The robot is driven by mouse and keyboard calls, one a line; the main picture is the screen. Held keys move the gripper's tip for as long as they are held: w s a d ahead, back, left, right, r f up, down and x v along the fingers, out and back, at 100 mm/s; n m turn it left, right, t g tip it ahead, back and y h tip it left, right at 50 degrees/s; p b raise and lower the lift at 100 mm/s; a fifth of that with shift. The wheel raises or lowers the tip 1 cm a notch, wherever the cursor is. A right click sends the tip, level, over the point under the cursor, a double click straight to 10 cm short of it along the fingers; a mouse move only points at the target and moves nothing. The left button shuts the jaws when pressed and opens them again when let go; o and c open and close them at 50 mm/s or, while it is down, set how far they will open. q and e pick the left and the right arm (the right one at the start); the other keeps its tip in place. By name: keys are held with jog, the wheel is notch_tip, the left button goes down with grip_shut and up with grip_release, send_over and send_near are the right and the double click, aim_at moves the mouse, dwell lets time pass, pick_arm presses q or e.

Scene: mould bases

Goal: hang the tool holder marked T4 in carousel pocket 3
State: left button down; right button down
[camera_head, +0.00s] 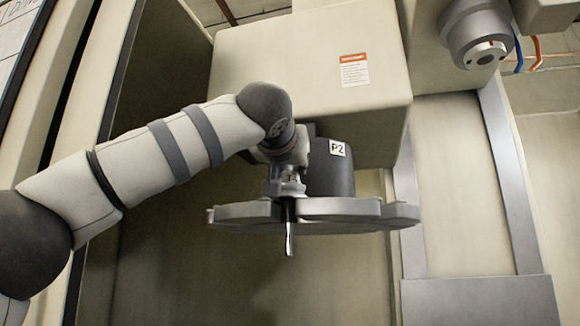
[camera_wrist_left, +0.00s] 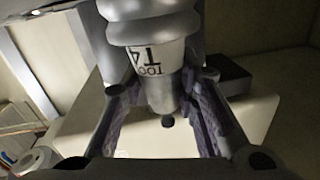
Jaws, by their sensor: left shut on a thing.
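My left gripper (camera_head: 287,186) is at the front of the grey carousel disc (camera_head: 345,208), with my left arm reaching in from the left. It is shut on the tool holder marked T4 (camera_wrist_left: 152,60), whose white label reads upside down in the left wrist view. The two fingers also show there (camera_wrist_left: 160,112). In the head view the holder's dark lower part and shiny tool tip (camera_head: 289,240) point down below the disc, at a gap in its front rim. Whether the holder is seated in the pocket cannot be told. My right gripper is not in view.
A dark cylinder marked P2 (camera_head: 338,149) stands above the disc, right of the gripper. A beige housing (camera_head: 300,70) with an orange and white label hangs close above. The spindle (camera_head: 480,40) is at the upper right. Space below the disc looks clear.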

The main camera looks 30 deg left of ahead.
pick_arm(q)
jog(key=shift+s+f, duration=0.1)
jog(key=shift+f, duration=0.2)
dwell(0.9)
jog(key=c, duration=1.2)
grip_release()
jog(key=shift+f, duration=0.2)
jog(key=v, duration=1.2)
jog(key=shift+r, duration=0.1)
